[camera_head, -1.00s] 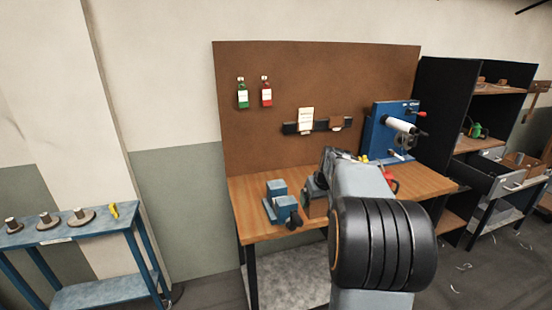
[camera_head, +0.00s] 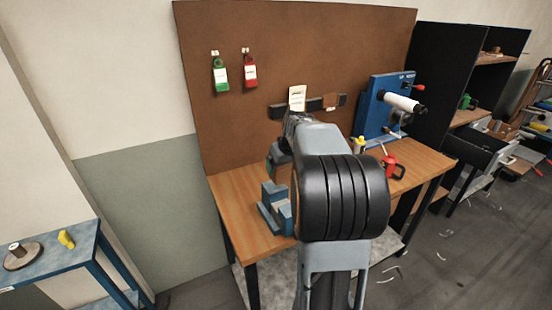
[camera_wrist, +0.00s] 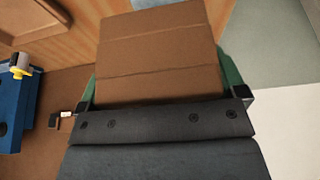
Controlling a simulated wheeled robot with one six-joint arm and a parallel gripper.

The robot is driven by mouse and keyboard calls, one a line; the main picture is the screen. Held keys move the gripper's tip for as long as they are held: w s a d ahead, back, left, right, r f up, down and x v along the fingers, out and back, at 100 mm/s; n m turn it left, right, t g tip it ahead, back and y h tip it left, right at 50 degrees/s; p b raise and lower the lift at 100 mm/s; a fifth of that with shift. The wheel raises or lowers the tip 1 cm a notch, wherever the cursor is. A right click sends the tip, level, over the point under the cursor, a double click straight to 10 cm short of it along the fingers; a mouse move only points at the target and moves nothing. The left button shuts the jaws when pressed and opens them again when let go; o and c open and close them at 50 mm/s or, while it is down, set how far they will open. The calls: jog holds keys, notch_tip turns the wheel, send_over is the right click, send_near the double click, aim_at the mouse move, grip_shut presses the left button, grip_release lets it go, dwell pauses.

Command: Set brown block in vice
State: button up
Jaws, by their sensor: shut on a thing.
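In the wrist view my gripper (camera_wrist: 160,82) is shut on a brown block (camera_wrist: 162,45). The block is held between two green-sided fingers and fills the upper middle of the picture. The blue vice (camera_head: 270,212) stands on the left front part of the wooden workbench (camera_head: 240,190). The vice cannot be made out in the wrist view.
A brown backboard (camera_head: 310,60) rises behind the bench. A blue side table (camera_head: 60,265) stands at left.

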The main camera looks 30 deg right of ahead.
jog(key=shift+w, duration=0.1)
jog(key=b, duration=0.5)
send_near(283, 193)
jog(key=shift+w+a+f, duration=0.6)
jog(key=shift+w, duration=0.2)
jog(key=shift+f+b, duration=0.4)
jog(key=shift+f+b, duration=0.55)
jog(key=shift+f, duration=0.15)
jog(key=shift+f, duration=0.2)
dwell(0.3)
jog(key=shift+f+b, duration=1.55)
jog(key=shift+f, duration=0.05)
jog(key=o, duration=1.4)
jog(key=shift+r, duration=0.1)
